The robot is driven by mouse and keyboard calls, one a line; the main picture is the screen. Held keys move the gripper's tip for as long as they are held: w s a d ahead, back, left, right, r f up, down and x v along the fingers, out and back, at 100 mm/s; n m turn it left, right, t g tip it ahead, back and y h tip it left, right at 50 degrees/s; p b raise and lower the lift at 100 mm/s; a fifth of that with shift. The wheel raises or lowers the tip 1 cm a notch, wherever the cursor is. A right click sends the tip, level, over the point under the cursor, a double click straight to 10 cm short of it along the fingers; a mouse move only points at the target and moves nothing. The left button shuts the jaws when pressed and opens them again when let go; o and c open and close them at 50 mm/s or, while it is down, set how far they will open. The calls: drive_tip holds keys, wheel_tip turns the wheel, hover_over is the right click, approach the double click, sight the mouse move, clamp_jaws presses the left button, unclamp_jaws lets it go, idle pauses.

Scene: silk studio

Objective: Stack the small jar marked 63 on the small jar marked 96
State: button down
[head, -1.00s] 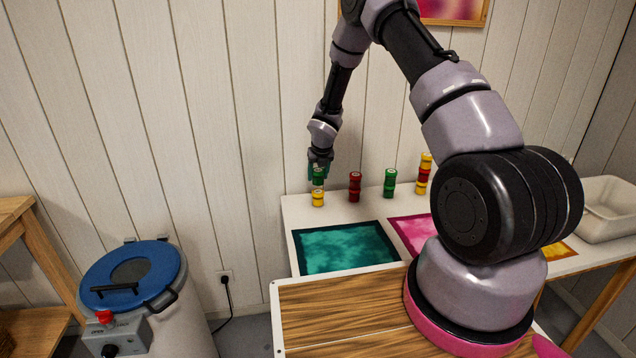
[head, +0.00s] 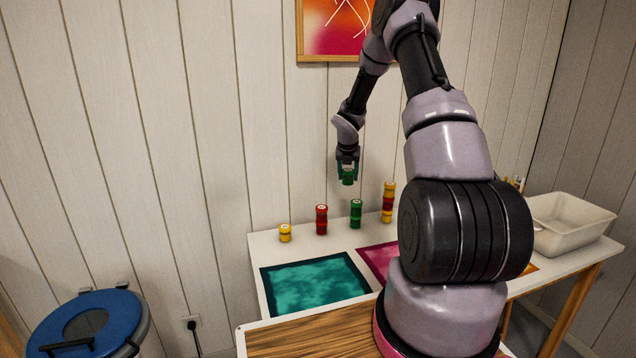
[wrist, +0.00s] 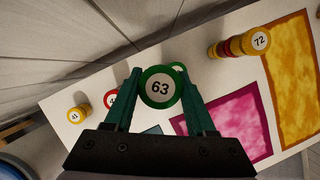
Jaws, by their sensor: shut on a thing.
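My gripper (head: 347,172) is shut on a small green jar (head: 348,177) and holds it upright in the air above the back of the table. In the wrist view the same jar, marked 63 (wrist: 160,88), sits between the fingertips (wrist: 161,90). I cannot read a 96 on any jar. A short yellow jar (head: 285,234) stands at the left; its lid number is unclear in the wrist view (wrist: 76,115). A tall red jar or stack (head: 321,221) and a tall green one (head: 356,215) stand to its right. Their lid numbers are mostly hidden behind jar 63 and a finger.
A yellow and red stack (head: 388,205), its lid marked 72 (wrist: 260,41), stands right of the green one. Teal (head: 315,284) and magenta (head: 377,258) dyed cloths lie in front. A white basin (head: 570,224) is at the right. The wall is close behind.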

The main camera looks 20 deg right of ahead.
drive_tip(key=shift+m, duration=0.5)
drive_tip(key=shift+s+d+f, duration=0.15)
drive_tip(key=shift+d+f, duration=0.5)
drive_tip(key=shift+f, duration=0.4)
drive_tip(key=shift+s+d+f, duration=0.1)
drive_tip(key=shift+d+f, duration=0.5)
drive_tip(key=shift+f, duration=0.45)
drive_tip(key=shift+s+d+f, duration=0.15)
drive_tip(key=shift+d+f, duration=0.5)
drive_tip(key=shift+f, duration=0.4)
drive_tip(key=shift+f, duration=0.55)
drive_tip(key=shift+c, duration=0.7)
unclamp_jaws()
drive_tip(key=v, duration=1)
drive_tip(key=shift+a+r, duration=0.25)
drive_tip(key=shift+r, duration=0.15)
